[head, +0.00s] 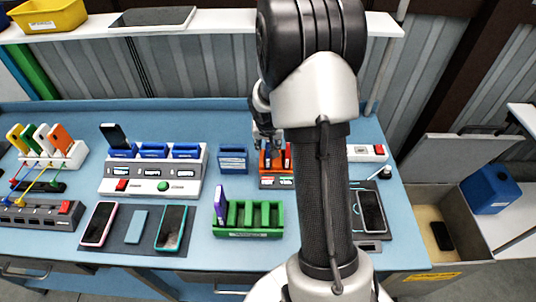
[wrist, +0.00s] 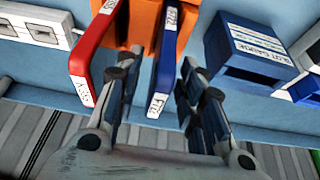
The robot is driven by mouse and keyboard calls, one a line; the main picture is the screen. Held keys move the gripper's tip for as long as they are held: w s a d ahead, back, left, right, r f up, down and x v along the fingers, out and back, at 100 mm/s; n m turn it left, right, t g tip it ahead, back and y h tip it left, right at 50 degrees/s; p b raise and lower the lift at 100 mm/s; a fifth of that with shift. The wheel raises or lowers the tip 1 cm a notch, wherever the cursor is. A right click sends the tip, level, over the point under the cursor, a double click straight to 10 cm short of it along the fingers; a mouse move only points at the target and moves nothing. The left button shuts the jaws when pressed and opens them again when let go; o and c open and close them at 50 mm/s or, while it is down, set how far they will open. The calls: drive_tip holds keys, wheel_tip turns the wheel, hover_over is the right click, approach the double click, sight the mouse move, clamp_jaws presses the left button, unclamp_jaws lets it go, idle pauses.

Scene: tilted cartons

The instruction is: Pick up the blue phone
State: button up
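A blue slab with a white label, which looks like the blue phone (wrist: 171,58), stands on edge in an orange rack (wrist: 126,33). The rack also shows in the head view (head: 277,171). A similar red slab (wrist: 92,55) stands beside it, to the left in the wrist view. My gripper (wrist: 160,66) is open, with one finger on each side of the blue slab. The left finger is in the gap between the red and blue slabs. I cannot tell whether either finger touches the blue one. In the head view my arm partly hides the gripper and rack.
A blue labelled box (wrist: 258,50) stands close to the right finger in the wrist view. A green rack (head: 247,229) sits in front of the orange one. A white charging dock (head: 152,172) and flat phones on dark mats lie to the left. Another phone (head: 371,211) lies right of my arm.

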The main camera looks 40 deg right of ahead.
drive_tip(key=shift+w+d+f, duration=0.1)
drive_tip(key=shift+d+f, duration=0.05)
drive_tip(key=shift+f, duration=0.2)
clamp_jaws()
idle(0.3)
